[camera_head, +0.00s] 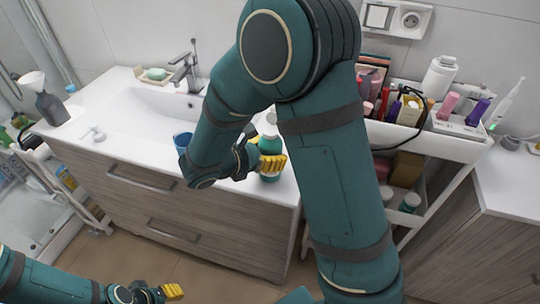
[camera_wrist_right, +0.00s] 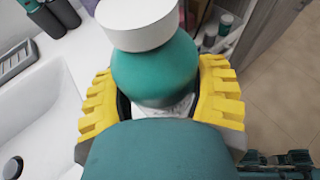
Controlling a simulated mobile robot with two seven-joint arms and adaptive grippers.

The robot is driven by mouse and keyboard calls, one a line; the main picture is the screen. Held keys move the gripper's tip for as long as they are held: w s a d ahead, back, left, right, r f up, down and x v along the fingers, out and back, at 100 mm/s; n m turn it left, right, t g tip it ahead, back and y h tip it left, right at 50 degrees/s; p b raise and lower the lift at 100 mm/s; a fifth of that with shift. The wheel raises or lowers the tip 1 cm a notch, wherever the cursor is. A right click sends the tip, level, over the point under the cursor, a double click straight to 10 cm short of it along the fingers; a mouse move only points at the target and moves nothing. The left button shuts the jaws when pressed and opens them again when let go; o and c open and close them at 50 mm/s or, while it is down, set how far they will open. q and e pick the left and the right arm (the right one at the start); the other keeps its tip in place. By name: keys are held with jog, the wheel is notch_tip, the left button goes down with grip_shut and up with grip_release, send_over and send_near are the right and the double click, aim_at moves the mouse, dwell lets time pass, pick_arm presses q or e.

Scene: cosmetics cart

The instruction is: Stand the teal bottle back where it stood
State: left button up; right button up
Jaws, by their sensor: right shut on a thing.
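The teal bottle (camera_head: 270,177) with a white cap is held over the right end of the white washbasin counter (camera_head: 285,192). My right gripper (camera_head: 263,158) is shut on it, with yellow fingers on both sides. In the right wrist view the teal bottle (camera_wrist_right: 155,68) fills the space between the fingers of my right gripper (camera_wrist_right: 160,100). I cannot tell whether its base touches the counter. My left gripper (camera_head: 160,292) is low at the bottom left, away from the counter; its opening is unclear.
The cosmetics cart (camera_head: 440,145), crowded with bottles and tubes, stands to the right. A grey bottle with a white funnel (camera_head: 50,105) is at the counter's left end.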

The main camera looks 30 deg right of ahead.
jog(key=shift+f, duration=0.35)
jog(key=shift+r, duration=0.1)
jog(key=o, duration=1.3)
